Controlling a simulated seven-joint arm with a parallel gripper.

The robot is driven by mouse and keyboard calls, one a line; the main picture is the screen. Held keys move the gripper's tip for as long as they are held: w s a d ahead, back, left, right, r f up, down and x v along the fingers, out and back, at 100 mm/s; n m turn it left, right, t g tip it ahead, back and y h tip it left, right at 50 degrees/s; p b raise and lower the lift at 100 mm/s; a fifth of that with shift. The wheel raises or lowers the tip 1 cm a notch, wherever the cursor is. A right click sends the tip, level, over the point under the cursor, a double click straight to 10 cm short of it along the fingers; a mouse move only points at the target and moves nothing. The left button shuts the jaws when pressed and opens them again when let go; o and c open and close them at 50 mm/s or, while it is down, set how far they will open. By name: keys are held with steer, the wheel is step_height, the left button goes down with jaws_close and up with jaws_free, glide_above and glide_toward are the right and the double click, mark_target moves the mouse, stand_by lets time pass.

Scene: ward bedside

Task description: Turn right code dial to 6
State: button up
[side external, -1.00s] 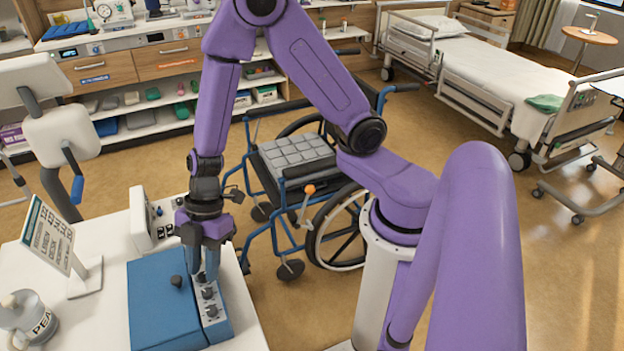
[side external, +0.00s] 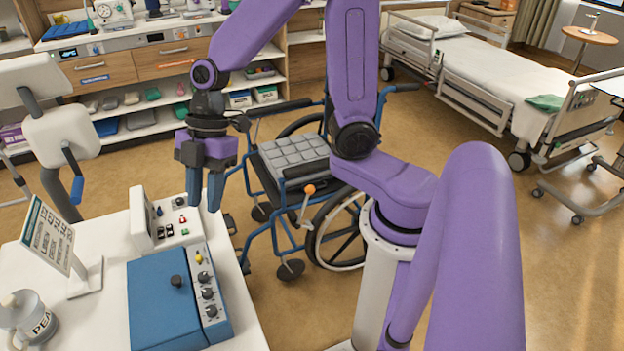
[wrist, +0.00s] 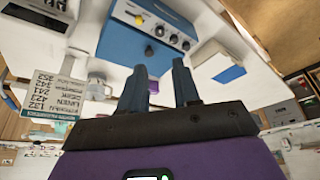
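A blue box (side external: 165,305) on the white table has a grey control strip (side external: 222,322) along its right side. On the strip are a yellow knob (side external: 199,259) and a row of three black dials (side external: 207,293). The row also shows in the wrist view (wrist: 173,39). The pictures do not make clear which is the right code dial, and the pointer settings are too small to read. My gripper (side external: 205,205) is open and empty, above and beyond the strip, touching nothing. Its two parted fingers show in the wrist view (wrist: 159,72).
A white console (side external: 165,222) with coloured buttons stands behind the blue box. A code card on a stand (side external: 50,235) and a labelled jug (side external: 30,318) are at the left of the table. A wheelchair (side external: 300,180) stands beyond the table's right edge.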

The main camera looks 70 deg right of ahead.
steer(key=s+d+m+h, duration=0.2)
steer(key=s+d, duration=0.2)
steer(key=s, duration=0.4)
steer(key=s+d+r+m+h, duration=0.1)
steer(key=s+d+m+h, duration=0.1)
steer(key=s, duration=0.6)
steer(key=shift+s+d+r+m, duration=0.15)
steer(key=shift+s+d+m, duration=0.2)
steer(key=shift+d+m, duration=0.55)
steer(key=shift+d, duration=0.2)
step_height(320, 180, up, 2)
steer(key=m+g+h, duration=0.1)
steer(key=m+h, duration=0.1)
glide_above(202, 276)
steer(key=s+d, duration=0.4)
steer(key=w+a+m+g+h, duration=0.1)
steer(key=w+a+m+g, duration=0.2)
steer(key=w+a, duration=0.65)
steer(key=x, duration=0.6)
steer(key=w+d+x, duration=0.1)
steer(key=x, duration=1.1)
steer(key=shift+w+d, duration=0.15)
steer(key=shift+w, duration=0.05)
